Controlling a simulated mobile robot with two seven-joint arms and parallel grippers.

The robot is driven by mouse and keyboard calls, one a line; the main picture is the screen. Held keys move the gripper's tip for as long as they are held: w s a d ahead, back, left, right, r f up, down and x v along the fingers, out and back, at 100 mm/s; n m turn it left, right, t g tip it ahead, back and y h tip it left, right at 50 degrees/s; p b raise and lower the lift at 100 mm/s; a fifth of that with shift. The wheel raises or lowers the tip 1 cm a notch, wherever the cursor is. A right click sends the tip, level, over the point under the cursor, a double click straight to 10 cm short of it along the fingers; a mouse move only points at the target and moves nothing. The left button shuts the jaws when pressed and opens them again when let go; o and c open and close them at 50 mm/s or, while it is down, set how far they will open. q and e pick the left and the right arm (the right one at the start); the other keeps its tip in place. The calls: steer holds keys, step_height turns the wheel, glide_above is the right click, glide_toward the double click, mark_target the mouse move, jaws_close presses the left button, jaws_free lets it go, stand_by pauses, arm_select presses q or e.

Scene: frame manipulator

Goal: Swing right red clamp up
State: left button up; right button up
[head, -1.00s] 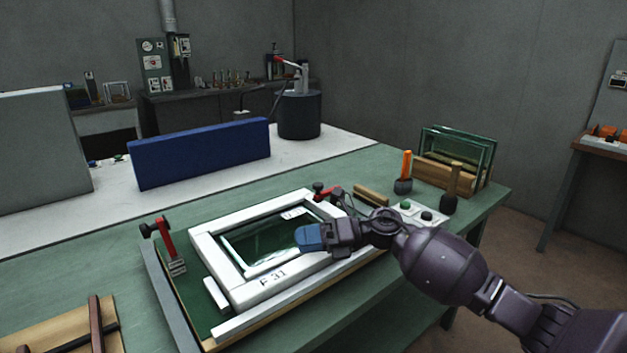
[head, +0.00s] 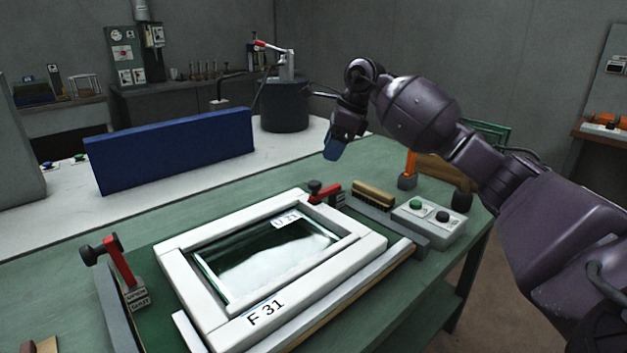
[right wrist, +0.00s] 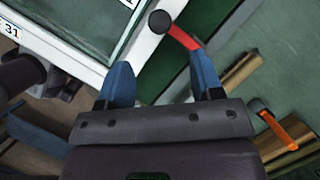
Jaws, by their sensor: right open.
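The right red clamp (head: 328,194) lies low at the far right corner of the white frame (head: 178,272), its black knob toward the frame. In the right wrist view the red clamp arm (right wrist: 183,38) and black knob (right wrist: 160,21) show beyond and between my fingers. My right gripper (head: 334,148) is raised above the bench behind the clamp, fingers pointing down. It is open and empty in the right wrist view (right wrist: 162,82), apart from the clamp as far as I can tell. My left gripper is out of view.
The left red clamp (head: 122,260) stands up at the frame's left side. A brush (head: 373,193), a grey button box (head: 430,220) and an orange-handled tool (head: 409,168) lie right of the clamp. A long blue block (head: 175,150) stands behind.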

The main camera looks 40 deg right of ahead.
mark_target(316, 182)
steer(key=b+x, duration=0.1)
steer(key=x, duration=0.7)
steer(key=shift+w+f, duration=0.1)
steer(key=shift+f, duration=0.15)
steer(key=shift+w+a+f, duration=0.15)
steer(key=shift+a+f, duration=0.1)
steer(key=shift+f, duration=0.2)
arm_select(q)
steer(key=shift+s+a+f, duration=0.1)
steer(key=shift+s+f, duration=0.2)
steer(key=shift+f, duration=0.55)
arm_select(e)
jaws_close()
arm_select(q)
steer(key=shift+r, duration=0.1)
